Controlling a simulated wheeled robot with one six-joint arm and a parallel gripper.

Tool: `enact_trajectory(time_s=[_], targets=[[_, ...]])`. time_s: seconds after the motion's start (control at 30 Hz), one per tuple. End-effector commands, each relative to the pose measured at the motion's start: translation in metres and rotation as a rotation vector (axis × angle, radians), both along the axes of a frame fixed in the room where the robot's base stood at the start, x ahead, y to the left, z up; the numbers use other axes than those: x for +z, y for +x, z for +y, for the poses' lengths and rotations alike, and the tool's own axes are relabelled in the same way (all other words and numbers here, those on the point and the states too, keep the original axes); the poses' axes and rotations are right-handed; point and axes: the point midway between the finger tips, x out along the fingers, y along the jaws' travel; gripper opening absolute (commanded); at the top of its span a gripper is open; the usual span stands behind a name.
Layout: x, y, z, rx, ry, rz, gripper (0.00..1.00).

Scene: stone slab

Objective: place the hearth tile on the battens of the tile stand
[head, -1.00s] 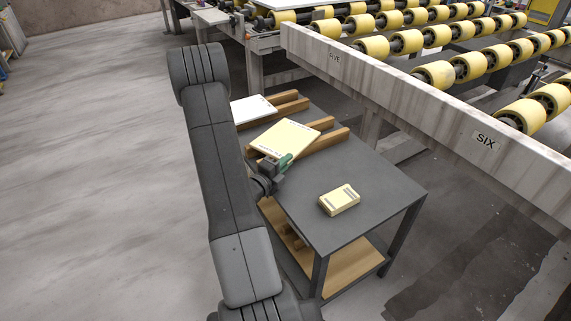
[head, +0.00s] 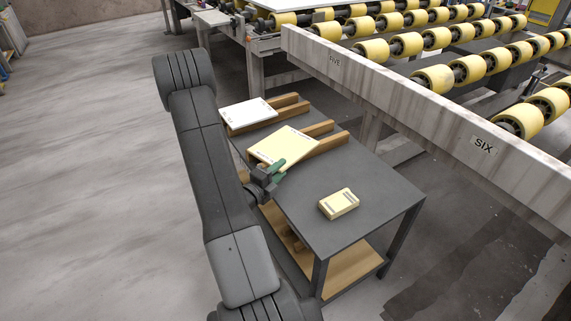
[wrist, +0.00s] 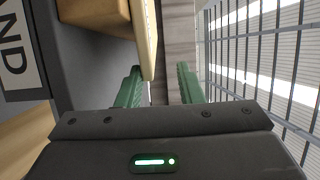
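The hearth tile, a cream slab (head: 284,146) with small print along its edges, lies on a pair of wooden battens (head: 326,144) of the tile stand (head: 345,225) in the head view. It looks flat there. My gripper (head: 277,170) is at the tile's near edge, its green fingers apart. In the wrist view, my gripper (wrist: 160,85) is open. The tile's thin edge (wrist: 149,40) is beside the left finger, with a gap to the right finger. A wooden batten (wrist: 95,14) lies left of the tile.
A white tile (head: 248,113) lies on the farther battens. A cream block (head: 338,203) sits on the near part of the dark top, with bare surface around it. A roller conveyor with a long beam (head: 420,100) runs behind the stand. Open floor lies left.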

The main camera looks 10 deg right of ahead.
Motion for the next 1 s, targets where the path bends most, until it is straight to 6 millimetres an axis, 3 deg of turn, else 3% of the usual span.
enact_trajectory(time_s=[0.2, 0.4, 0.87, 1.0], targets=[[0.001, -0.03, 0.034, 0.005, -0.001, -0.001, 0.33], [0.001, -0.049, 0.054, 0.003, -0.001, -0.004, 0.33], [0.001, -0.058, 0.062, 0.0, -0.001, -0.005, 0.33], [0.001, -0.058, 0.062, 0.0, -0.001, -0.005, 0.57]])
